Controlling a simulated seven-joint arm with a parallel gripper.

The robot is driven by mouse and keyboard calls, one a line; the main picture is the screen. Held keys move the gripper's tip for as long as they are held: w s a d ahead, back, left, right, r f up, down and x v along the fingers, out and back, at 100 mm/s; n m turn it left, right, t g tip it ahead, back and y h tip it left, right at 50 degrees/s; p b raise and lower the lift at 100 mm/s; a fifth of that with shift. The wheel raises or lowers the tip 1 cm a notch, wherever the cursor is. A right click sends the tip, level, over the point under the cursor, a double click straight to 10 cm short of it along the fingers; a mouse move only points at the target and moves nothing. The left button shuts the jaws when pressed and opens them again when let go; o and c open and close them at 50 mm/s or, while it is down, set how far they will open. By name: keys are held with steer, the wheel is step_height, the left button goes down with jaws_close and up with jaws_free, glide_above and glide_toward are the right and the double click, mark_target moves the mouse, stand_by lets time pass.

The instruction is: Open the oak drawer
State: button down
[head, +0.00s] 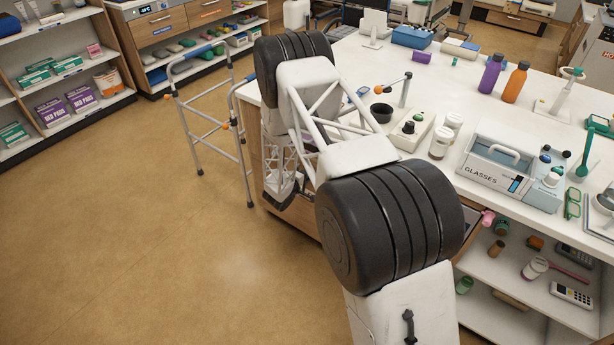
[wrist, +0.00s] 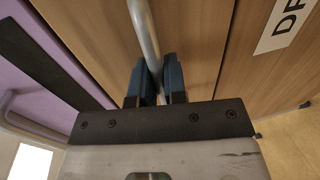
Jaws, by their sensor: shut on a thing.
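In the wrist view, a pale metal bar handle (wrist: 145,28) runs along an oak-coloured front (wrist: 100,35). My gripper (wrist: 160,88) is shut on this handle, with one blue-padded finger on each side of it. A thin dark seam separates this front from another oak-coloured panel (wrist: 240,70), which bears a white label (wrist: 285,22) with cut-off dark letters. In the head view, my gripper (head: 283,190) is low at the near left side of the white-topped bench. My arm hides much of the wooden front there, so I cannot tell how far the drawer stands out.
The white bench top (head: 350,60) carries bottles, jars and a glasses box (head: 510,170). A walking frame (head: 215,125) stands left of my gripper. Open shelves (head: 530,290) with small items lie at the right. The floor (head: 150,250) at the left is clear.

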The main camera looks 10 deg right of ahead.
steer(key=f+v, duration=0.2)
steer(key=v, duration=0.8)
steer(key=f+v, duration=0.2)
steer(key=v, duration=0.8)
steer(key=shift+s+a, duration=0.45)
steer(key=shift+s, duration=0.05)
steer(key=shift+f, duration=0.1)
steer(key=c, duration=1.2)
jaws_free()
steer(key=shift+a, duration=0.1)
steer(key=v, duration=0.7)
steer(key=shift+s+a, duration=0.15)
steer(key=shift+s, duration=0.05)
